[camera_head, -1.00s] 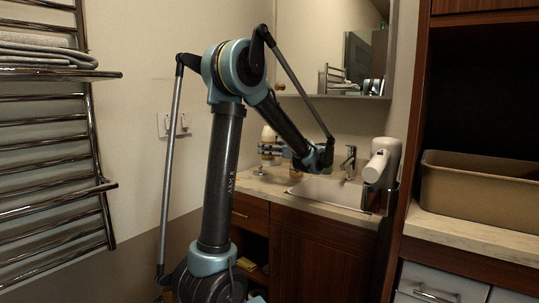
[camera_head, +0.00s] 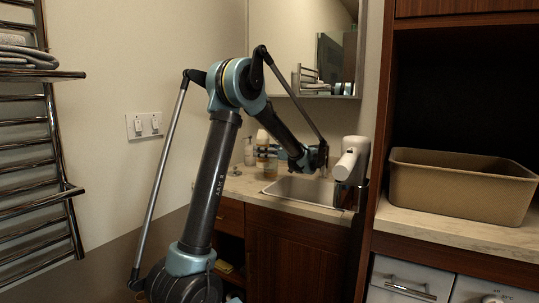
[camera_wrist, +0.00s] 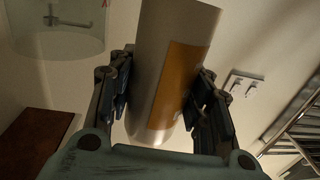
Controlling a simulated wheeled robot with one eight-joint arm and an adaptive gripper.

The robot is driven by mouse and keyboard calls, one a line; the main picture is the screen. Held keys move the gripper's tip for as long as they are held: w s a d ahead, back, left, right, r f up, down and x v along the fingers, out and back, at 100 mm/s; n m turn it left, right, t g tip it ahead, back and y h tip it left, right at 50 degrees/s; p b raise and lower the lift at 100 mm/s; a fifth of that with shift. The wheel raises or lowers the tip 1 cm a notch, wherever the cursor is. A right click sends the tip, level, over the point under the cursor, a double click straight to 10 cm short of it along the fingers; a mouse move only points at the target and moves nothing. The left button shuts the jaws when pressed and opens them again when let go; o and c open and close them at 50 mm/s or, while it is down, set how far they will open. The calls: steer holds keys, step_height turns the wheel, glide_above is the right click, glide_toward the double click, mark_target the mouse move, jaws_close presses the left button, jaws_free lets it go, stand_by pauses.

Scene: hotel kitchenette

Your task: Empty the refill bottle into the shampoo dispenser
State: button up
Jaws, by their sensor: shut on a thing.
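A pale bottle with a brown-orange label (camera_wrist: 182,75) stands between the two fingers of my gripper (camera_wrist: 163,95) in the wrist view, leaning slightly; its top runs out of the picture. My gripper is shut on it. In the head view the bottle (camera_head: 262,139) is a small pale shape above the counter, left of the sink, and my gripper (camera_head: 266,161) is partly hidden by my arm. A pale see-through rounded container (camera_wrist: 55,28) with a red mark fills the wrist view's top left; I cannot tell whether it is the shampoo dispenser.
A small pump bottle (camera_head: 249,152) stands at the counter's back left. A towel rack (camera_head: 50,130) is at left, a tan bin (camera_head: 455,190) on the right shelf.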

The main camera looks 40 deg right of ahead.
steer(key=shift+m, duration=0.4)
steer(key=shift+r+m, duration=0.2)
steer(key=shift+m, duration=0.5)
steer(key=m, duration=0.3)
steer(key=shift+w+d+m, duration=0.1)
steer(key=shift+d+m, duration=0.25)
steer(key=shift+m, duration=0.05)
steer(key=shift+w+d+r+m+p, duration=0.15)
steer(key=shift+r+m+p, duration=0.15)
steer(key=shift+r+m, duration=0.5)
steer(key=m, duration=0.2)
steer(key=a+m, duration=0.1)
steer(key=shift+s+f, duration=0.25)
steer(key=shift+s, duration=0.1)
steer(key=shift+s+a+f+m, duration=0.1)
steer(key=shift+a+f+m, duration=0.1)
steer(key=shift+f+m, duration=0.8)
steer(key=shift+a+r+m, duration=0.1)
steer(key=shift+r+m, duration=0.6)
steer(key=shift+r, duration=0.05)
steer(key=shift+r+m, duration=0.1)
steer(key=shift+m, duration=0.7)
